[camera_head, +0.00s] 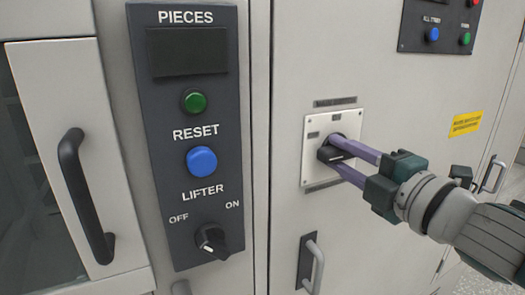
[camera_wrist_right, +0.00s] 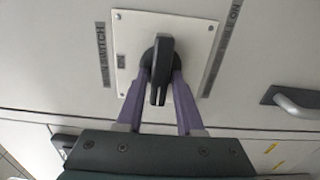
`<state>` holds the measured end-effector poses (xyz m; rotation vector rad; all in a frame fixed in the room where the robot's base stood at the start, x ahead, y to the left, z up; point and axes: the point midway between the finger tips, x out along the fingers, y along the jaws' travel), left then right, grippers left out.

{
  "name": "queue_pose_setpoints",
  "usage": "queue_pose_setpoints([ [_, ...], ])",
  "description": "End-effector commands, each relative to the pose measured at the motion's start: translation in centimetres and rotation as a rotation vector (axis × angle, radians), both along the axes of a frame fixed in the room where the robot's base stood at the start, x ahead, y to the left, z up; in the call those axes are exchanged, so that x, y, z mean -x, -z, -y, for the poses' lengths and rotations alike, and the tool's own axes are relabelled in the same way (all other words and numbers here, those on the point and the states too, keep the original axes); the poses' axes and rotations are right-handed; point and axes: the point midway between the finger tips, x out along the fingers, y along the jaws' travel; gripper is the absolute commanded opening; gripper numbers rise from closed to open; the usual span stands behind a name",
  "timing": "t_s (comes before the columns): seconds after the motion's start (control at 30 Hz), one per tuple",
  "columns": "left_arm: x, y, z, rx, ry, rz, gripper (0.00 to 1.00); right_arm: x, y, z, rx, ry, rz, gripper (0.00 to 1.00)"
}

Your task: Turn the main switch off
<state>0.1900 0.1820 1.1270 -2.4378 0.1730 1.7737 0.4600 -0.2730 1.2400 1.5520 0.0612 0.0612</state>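The main switch is a black rotary handle on a square white plate (camera_head: 311,174) on the grey cabinet door. In the right wrist view the handle (camera_wrist_right: 160,70) shows in front of its plate (camera_wrist_right: 125,45), pointing roughly up and down that picture. My right gripper (camera_head: 343,155) has its two purple fingers on either side of the handle, with narrow gaps seeming to show beside it in the wrist view (camera_wrist_right: 162,85). Contact with the handle is not clear. The fingertips partly hide the switch in the head view. My left gripper is not in view.
At left, a dark panel (camera_head: 170,105) holds a green button, a blue reset button (camera_head: 201,161) and a lifter knob (camera_head: 211,240). A black door handle (camera_head: 85,195) and a grey handle (camera_head: 313,262) below the switch stick out. Another button panel (camera_head: 415,37) is at upper right.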

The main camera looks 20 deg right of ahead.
Motion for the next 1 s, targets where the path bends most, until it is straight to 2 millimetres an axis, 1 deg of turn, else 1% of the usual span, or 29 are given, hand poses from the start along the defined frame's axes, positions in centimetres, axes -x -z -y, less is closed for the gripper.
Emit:
queue_pose_setpoints([
  [0.03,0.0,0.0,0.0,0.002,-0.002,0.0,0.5,0.0,0.0,0.0,-0.001,0.0,0.0,0.43],
  [0.13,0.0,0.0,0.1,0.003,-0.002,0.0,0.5,0.0,0.0,0.0,-0.001,0.0,0.0,0.54],
  [0.17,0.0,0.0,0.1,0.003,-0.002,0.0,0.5,0.0,0.0,0.0,-0.002,0.0,0.0,0.55],
  [0.37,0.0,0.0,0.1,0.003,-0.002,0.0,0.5,0.0,0.0,0.0,-0.002,0.0,0.0,0.55],
  [0.47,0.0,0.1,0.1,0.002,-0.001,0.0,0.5,0.4,0.0,0.0,-0.003,0.0,0.0,0.55],
  [0.57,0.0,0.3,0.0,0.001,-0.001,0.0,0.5,1.4,0.2,0.1,-0.003,0.0,-0.001,0.55],
  [0.8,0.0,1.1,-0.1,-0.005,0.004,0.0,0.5,5.7,0.3,0.4,-0.003,-0.001,-0.002,0.55],
  [1.0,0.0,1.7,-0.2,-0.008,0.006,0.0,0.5,8.6,0.3,0.7,-0.004,0.0,-0.002,0.55],
])
